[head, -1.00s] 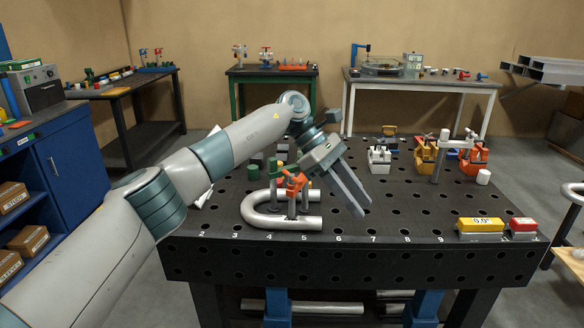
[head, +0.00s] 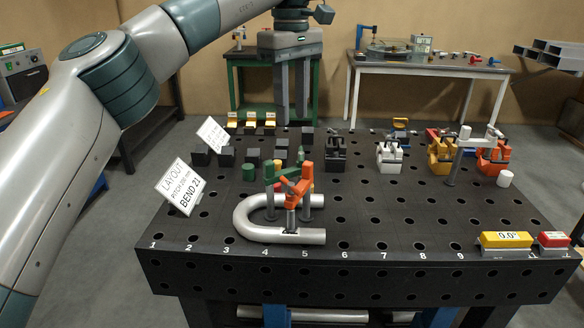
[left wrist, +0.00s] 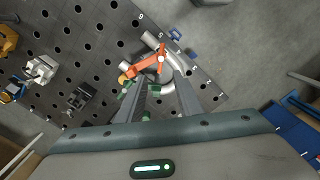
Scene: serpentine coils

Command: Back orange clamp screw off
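The orange clamp (head: 299,188) stands on the black fixture table, its lower end against the front leg of the U-shaped silver tube (head: 246,213). A green clamp (head: 283,173) is just behind it. My left gripper (head: 292,120) points straight down with its two fingers apart and empty, above the clamps and not touching them. In the left wrist view the orange clamp (left wrist: 148,66) shows beyond the open fingertips, with the tube (left wrist: 165,75) under it. The clamp's screw is too small to make out clearly. My right gripper is out of view.
The perforated black table (head: 370,225) has free room right of the tube. Black blocks (head: 226,156) and layout cards (head: 181,186) stand at left. Silver (head: 389,157), yellow (head: 440,155) and orange (head: 492,158) tools stand at right. A yellow level (head: 505,240) lies at the front right.

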